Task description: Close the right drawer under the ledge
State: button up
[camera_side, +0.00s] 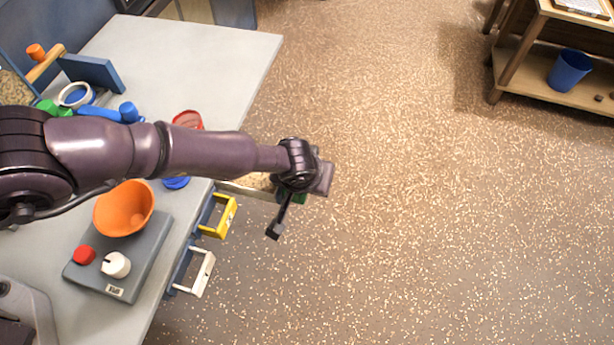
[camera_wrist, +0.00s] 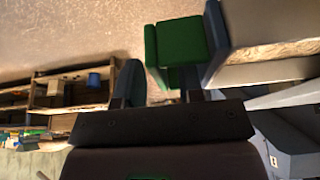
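A drawer (camera_side: 247,190) stands pulled out from under the ledge (camera_side: 225,70), past the yellow- and white-handled ones. Its green handle (camera_wrist: 180,42) shows large in the wrist view, in front of the drawer's grey wall (camera_wrist: 262,72) and speckled inside. In the side view my wrist covers most of the handle. My gripper (camera_wrist: 162,82) is at the handle's outer end, with its two fingers apart and part of the green handle showing between them. I cannot tell whether they touch it. In the side view one dark finger points down beside the handle; the other is hidden.
The yellow handle (camera_side: 228,217) and white handle (camera_side: 203,273) sit close to the ledge edge. An orange bowl (camera_side: 125,208) stands on a grey control box (camera_side: 125,262) on the ledge. A wooden shelf (camera_side: 545,80) with a blue bucket (camera_side: 569,70) stands far off.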

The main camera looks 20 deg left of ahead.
jog(key=shift+f, duration=0.1)
jog(key=shift+c, duration=0.5)
grip_shut()
jog(key=a, duration=0.8)
jog(key=shift+o, duration=0.5)
grip_release()
jog(key=v, duration=1.3)
jog(key=shift+w, duration=0.1)
